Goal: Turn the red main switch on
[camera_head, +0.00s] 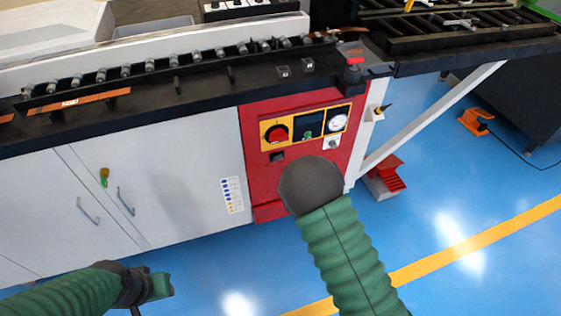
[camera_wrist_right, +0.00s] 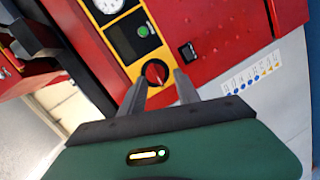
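The red main switch (camera_head: 277,133) is a round red knob on a yellow plate on the machine's red front panel (camera_head: 257,165). It also shows in the right wrist view (camera_wrist_right: 155,72). My right gripper (camera_wrist_right: 160,78) is open, with its two grey fingers pointing at the panel and the knob between their tips in the picture. I cannot tell whether the fingers touch the knob. In the head view my right wrist hides this gripper. My left gripper (camera_head: 160,286) is low at the left, away from the panel, and its fingers cannot be made out.
A screen with a green button (camera_head: 308,131) and a white dial (camera_head: 337,124) sit right of the switch. A red emergency button (camera_head: 353,62) stands on the machine's top edge. White cabinet doors (camera_head: 160,190) lie left. A red foot pedal (camera_head: 385,178) is on the blue floor.

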